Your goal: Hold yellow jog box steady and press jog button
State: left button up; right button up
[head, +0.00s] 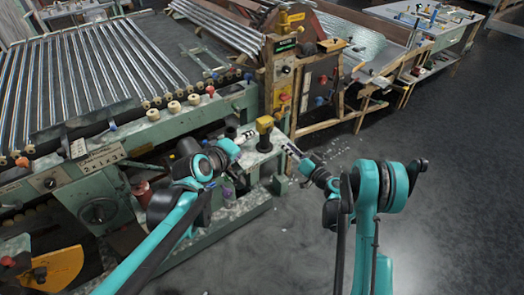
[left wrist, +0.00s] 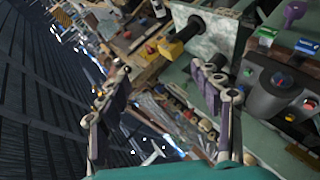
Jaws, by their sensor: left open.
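The yellow jog box (head: 264,124) stands upright on a small pale ledge beside the machine, in the middle of the head view. In the left wrist view a yellow and black piece (left wrist: 172,47), seemingly this box, shows tilted near the top. My left gripper (head: 250,135) is just left of the box in the head view, apart from it. In the left wrist view its two fingers (left wrist: 158,98) are spread with nothing held between them. My right gripper (head: 288,149) is to the right of and below the box; its fingers are too small to read. The jog button cannot be made out clearly.
The pale ledge (head: 257,149) is narrow. A wooden-framed cabinet (head: 283,75) rises behind the box. A grey control box with buttons (left wrist: 280,92) shows at the right of the left wrist view. Open floor (head: 440,150) lies right.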

pick_arm(q)
jog(key=w+d+f+n+t+h, duration=0.1)
jog(key=w+d+n+t, duration=0.25)
jog(key=w+n, duration=0.6)
jog(key=n+t+y, duration=0.1)
jog(key=n+t, duration=0.2)
jog(key=n, duration=0.6)
send_over(264, 142)
jog(key=s, duration=0.6)
notch_tip(264, 142, down, 12)
jog(key=f+n, duration=0.2)
jog(key=f, duration=0.1)
jog(key=f+n+y, duration=0.1)
jog(key=f+n, duration=0.1)
jog(key=f, duration=0.2)
jog(key=w+a+f+n+y, duration=0.1)
jog(key=f+n, duration=0.2)
jog(key=f, duration=0.1)
jog(key=w, duration=0.5)
jog(key=w+d, duration=0.1)
jog(key=w, duration=0.1)
jog(key=shift+w+d, duration=0.1)
jog(key=shift+w, duration=0.2)
grip_shut()
pick_arm(e)
grip_shut()
